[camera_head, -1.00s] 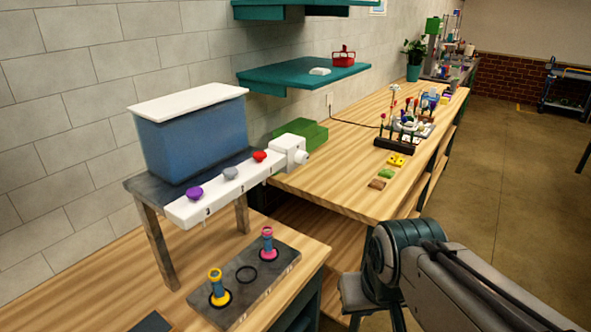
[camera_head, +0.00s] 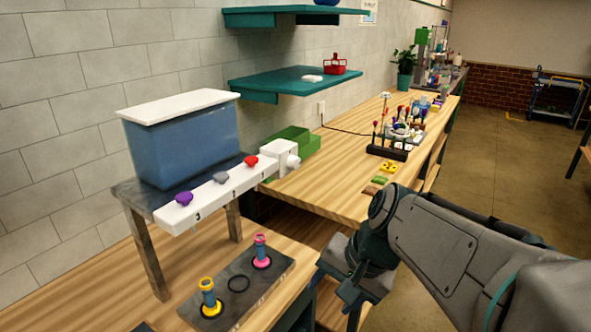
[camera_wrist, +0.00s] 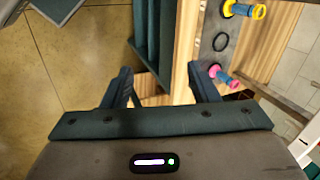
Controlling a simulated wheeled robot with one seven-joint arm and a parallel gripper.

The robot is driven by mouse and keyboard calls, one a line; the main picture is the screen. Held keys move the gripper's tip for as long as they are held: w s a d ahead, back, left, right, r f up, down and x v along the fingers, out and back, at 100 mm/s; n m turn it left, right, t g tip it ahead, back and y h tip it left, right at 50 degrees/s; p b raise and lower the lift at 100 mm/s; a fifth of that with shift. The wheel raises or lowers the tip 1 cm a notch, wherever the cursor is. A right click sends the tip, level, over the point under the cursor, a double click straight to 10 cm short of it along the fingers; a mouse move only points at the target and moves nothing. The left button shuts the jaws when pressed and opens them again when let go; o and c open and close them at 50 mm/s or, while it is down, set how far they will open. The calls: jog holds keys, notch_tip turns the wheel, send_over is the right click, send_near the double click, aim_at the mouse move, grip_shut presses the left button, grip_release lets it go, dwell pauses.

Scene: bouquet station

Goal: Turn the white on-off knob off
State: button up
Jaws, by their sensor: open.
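The white on-off knob (camera_head: 293,161) sticks out from the right end of the white valve bar (camera_head: 215,197), below a blue tank (camera_head: 183,140). The bar also carries purple (camera_head: 184,198), grey (camera_head: 220,177) and red (camera_head: 251,161) knobs. My gripper (camera_head: 333,284) is at the lower middle of the head view, to the right of and lower than the white knob, apart from it. In the wrist view my gripper (camera_wrist: 164,80) shows two spread fingers with nothing between them. I cannot make out the white knob in the wrist view.
A dark plate (camera_head: 222,300) on the front bench holds a yellow-and-blue holder (camera_head: 208,298) and a pink-and-blue holder (camera_head: 261,252). A green box (camera_head: 300,140) stands behind the white knob. Teal shelves (camera_head: 295,82) hang on the wall. Open floor lies at right.

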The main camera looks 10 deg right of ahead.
jog(key=w+a+m+y+b, duration=0.1)
jog(key=w+m+y+b, duration=0.15)
jog(key=w+m, duration=0.3)
jog(key=m+t+y+b, duration=0.3)
jog(key=m+t+y, duration=0.55)
jog(key=m, duration=0.55)
send_near(298, 163)
jog(key=shift+t+h, duration=0.25)
jog(key=shift+h, duration=0.25)
jog(key=x, duration=0.3)
jog(key=p+x, duration=0.1)
jog(key=x, duration=0.1)
jog(key=p+x, duration=0.1)
jog(key=x, duration=0.2)
jog(key=shift+s+a+r, duration=0.1)
jog(key=shift+a+r, duration=0.15)
jog(key=shift+a, duration=0.2)
jog(key=c, duration=1)
